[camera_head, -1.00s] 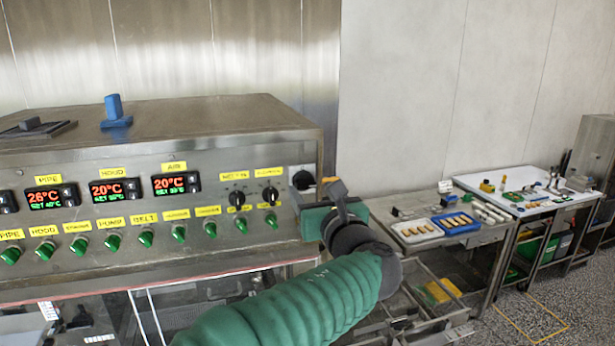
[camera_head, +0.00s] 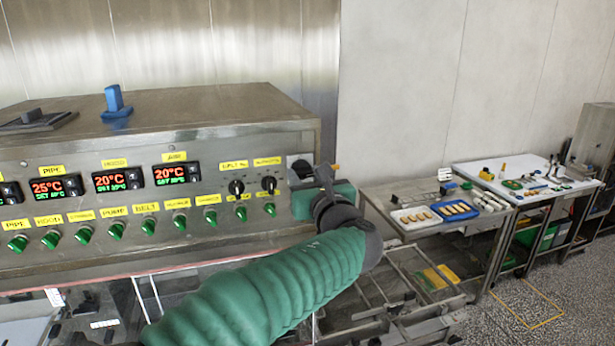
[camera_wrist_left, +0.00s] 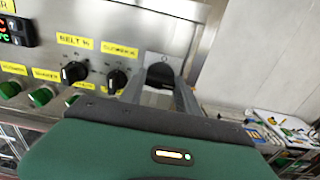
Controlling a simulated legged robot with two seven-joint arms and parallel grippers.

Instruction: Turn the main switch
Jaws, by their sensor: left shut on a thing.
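The main switch is a black rotary knob on a light plate at the right end of the steel control panel. In the head view the switch (camera_head: 300,166) is partly hidden behind my gripper. In the left wrist view the knob (camera_wrist_left: 160,74) sits between the two grey fingers. My left gripper (camera_head: 316,172) reaches the panel from the right, with its green body just right of the switch. It is shut on the knob, with one finger on each side in the left wrist view (camera_wrist_left: 161,88). My right gripper is not in view.
Two smaller black knobs (camera_head: 236,187) sit left of the switch, above a row of green knobs (camera_head: 115,232). Temperature displays (camera_head: 118,180) are further left. A blue-handled part (camera_head: 115,102) stands on the cabinet top. A table with trays (camera_head: 415,217) stands at the right.

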